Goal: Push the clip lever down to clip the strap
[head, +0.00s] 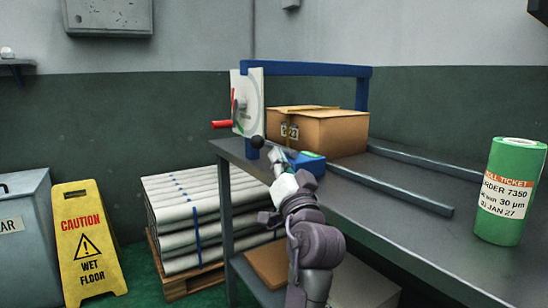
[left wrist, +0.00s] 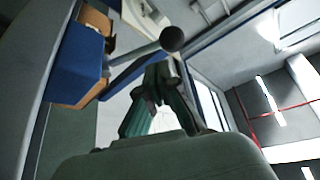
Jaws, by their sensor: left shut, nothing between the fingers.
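A blue clip body (head: 308,163) sits on the grey bench beside a cardboard box (head: 335,132). Its lever, a grey rod ending in a black ball (head: 257,142), sticks out to the left. My left gripper (head: 275,156) is shut and empty, close to the lever; contact is unclear in the head view. In the left wrist view, the shut fingertips (left wrist: 158,75) are just below the black ball (left wrist: 172,39), with the blue clip body (left wrist: 75,55) at the left. A thin yellowish strap (head: 289,130) runs over the box. My right gripper is out of view.
A blue frame (head: 315,69) with a white panel and red handle (head: 221,124) stands over the bench's left end. Two metal rails (head: 405,182) lie on the bench (head: 470,240). A green roll (head: 510,190) stands at the right. A yellow wet-floor sign (head: 87,240) stands left.

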